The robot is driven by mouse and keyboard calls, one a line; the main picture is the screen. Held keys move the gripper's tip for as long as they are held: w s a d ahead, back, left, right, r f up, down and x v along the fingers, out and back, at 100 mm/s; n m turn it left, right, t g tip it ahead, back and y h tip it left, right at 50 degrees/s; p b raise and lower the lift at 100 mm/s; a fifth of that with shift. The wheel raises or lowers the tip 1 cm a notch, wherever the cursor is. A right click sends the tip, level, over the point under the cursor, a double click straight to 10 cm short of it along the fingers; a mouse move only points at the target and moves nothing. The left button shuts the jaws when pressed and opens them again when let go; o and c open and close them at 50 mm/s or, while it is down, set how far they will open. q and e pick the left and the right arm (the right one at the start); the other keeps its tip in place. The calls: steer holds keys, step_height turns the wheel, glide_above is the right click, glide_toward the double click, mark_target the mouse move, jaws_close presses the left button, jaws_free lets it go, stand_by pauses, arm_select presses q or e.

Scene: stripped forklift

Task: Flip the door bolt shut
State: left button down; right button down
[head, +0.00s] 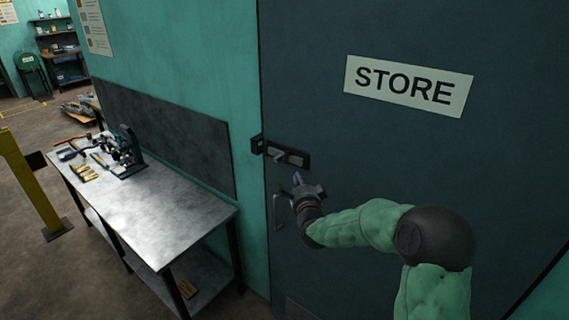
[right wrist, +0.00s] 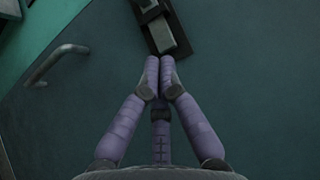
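The door bolt (head: 287,155) is a dark plate with grey metal parts on the dark teal STORE door (head: 365,150), near its left edge. A small dark keeper (head: 257,144) sits on the frame just left of it. A small lever shows at the middle of the bolt. My right gripper (head: 297,178) is just below the bolt. In the right wrist view its purple fingertips (right wrist: 160,62) are together with nothing between them, just short of the bolt's lower block (right wrist: 166,38). I cannot tell whether they touch it. My left gripper is not in view.
A door handle (head: 279,210) is below the bolt, left of my right gripper; it also shows in the right wrist view (right wrist: 57,60). A yellow post (head: 30,180) is further left.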

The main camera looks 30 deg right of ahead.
steer(key=p, duration=0.1)
glide_toward(282, 156)
steer(key=d, duration=0.1)
steer(key=w+d, duration=0.1)
steer(key=d, duration=0.2)
steer(key=shift+w+d+f, duration=0.1)
steer(key=shift+w+f, duration=0.05)
steer(key=shift+w, duration=0.25)
steer(key=shift+w+a+p, duration=0.35)
steer(key=shift+w+a, duration=0.2)
steer(key=shift+w, duration=0.4)
steer(key=shift+w+a, duration=0.3)
steer(key=shift+w, duration=0.4)
